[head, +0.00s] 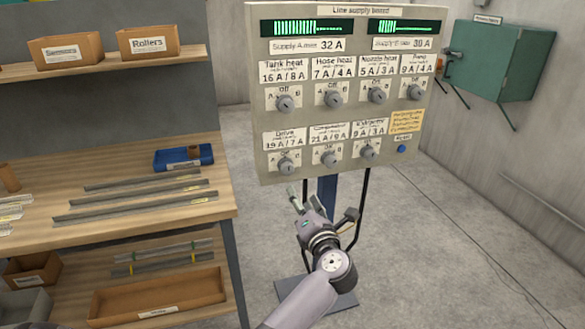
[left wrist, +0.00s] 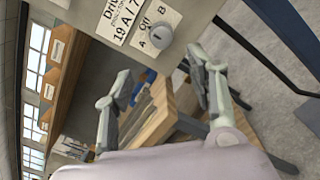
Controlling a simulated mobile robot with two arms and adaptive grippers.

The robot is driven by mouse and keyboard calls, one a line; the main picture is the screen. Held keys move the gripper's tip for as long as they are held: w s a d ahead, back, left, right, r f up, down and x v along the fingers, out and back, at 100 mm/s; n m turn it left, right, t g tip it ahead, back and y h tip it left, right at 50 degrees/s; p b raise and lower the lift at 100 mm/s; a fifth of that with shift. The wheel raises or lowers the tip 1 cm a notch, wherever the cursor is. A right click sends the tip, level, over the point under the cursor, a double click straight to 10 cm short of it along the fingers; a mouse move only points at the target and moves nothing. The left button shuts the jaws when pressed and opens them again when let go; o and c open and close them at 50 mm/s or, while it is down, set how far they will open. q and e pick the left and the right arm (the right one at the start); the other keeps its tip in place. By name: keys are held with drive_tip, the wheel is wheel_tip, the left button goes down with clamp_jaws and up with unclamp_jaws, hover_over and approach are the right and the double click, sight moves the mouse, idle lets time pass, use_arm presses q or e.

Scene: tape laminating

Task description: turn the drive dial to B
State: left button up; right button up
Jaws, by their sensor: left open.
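The drive dial (head: 285,166) is a round grey knob on a pale plate marked A, Off and B, at the lower left of the supply board (head: 265,205). In the left wrist view the dial (left wrist: 163,36) shows at the top middle, beyond the fingertips. I cannot tell clearly which mark it points to. My left gripper (head: 302,194) is open and empty, below the dial and apart from it. In the left wrist view its two fingers (left wrist: 161,82) stand wide apart, with the dial above the gap between them. My right gripper is not in view.
Several other dials sit close by, with the compressor dial (head: 329,159) just to the right. A blue button (head: 401,149) is at the board's lower right. A wooden workbench (head: 120,231) with strips and a blue tray (head: 183,158) stands left. Floor to the right is mostly clear.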

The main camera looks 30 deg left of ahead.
sight(289, 170)
use_arm(q)
drive_tip(key=p+x, duration=0.1)
drive_tip(key=x, duration=1.2)
drive_tip(key=shift+w+a, duration=0.15)
drive_tip(key=shift+w, duration=0.15)
drive_tip(key=shift+w+a, duration=0.35)
drive_tip(key=shift+a, duration=0.05)
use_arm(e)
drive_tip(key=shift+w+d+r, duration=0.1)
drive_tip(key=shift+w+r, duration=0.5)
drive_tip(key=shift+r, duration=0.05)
use_arm(q)
drive_tip(key=shift+c, duration=0.3)
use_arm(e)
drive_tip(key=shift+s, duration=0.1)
use_arm(q)
drive_tip(key=c, duration=1.1)
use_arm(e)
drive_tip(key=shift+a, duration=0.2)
